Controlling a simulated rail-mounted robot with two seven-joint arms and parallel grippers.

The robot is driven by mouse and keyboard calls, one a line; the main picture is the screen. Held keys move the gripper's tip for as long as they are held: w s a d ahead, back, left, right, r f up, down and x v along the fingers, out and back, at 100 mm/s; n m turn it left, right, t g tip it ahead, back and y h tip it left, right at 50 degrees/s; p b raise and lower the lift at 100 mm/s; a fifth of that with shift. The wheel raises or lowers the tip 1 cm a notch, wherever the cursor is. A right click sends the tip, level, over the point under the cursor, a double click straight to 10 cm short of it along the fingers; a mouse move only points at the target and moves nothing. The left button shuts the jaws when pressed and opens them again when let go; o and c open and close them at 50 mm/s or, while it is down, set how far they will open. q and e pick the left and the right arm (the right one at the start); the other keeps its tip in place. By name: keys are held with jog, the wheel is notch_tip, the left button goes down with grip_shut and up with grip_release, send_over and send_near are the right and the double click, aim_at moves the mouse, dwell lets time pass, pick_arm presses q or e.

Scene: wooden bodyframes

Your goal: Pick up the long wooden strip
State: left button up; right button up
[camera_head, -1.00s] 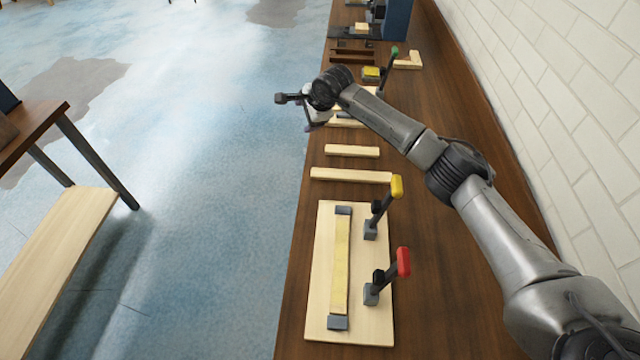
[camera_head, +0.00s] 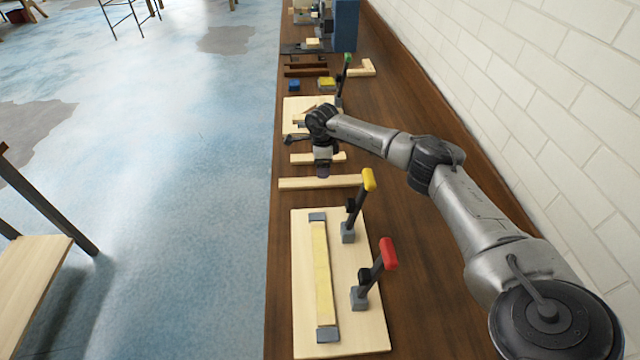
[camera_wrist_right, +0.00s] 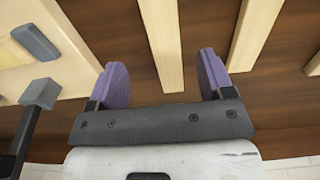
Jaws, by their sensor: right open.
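The long wooden strip (camera_head: 300,183) is pale and lies crosswise on the brown bench, just beyond the near clamp board. A shorter pale strip (camera_head: 299,159) lies behind it. My right gripper (camera_head: 323,171) points down over the bench by these strips. In the right wrist view my right gripper (camera_wrist_right: 163,80) is open and empty, with its purple fingers apart. The long strip (camera_wrist_right: 160,40) shows between the fingers' lines, and the shorter strip (camera_wrist_right: 255,32) lies to the right. The height of the fingers above the strip is hard to judge. My left gripper is out of view.
The near clamp board (camera_head: 301,280) holds a yellowish strip (camera_head: 321,270) and has upright levers with yellow (camera_head: 369,180) and red (camera_head: 389,253) handles. A second board (camera_head: 293,104) with a green-handled lever (camera_head: 347,58) stands farther back. A white brick wall (camera_head: 540,120) bounds the right side.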

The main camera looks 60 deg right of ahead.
aim_at(323, 181)
jog(key=shift+d+f, duration=0.15)
jog(key=shift+f, duration=1.65)
jog(key=shift+d+f, duration=0.1)
jog(key=shift+f, duration=1.7)
jog(key=c, duration=1.1)
jog(key=shift+o, duration=0.2)
jog(key=shift+r, duration=0.1)
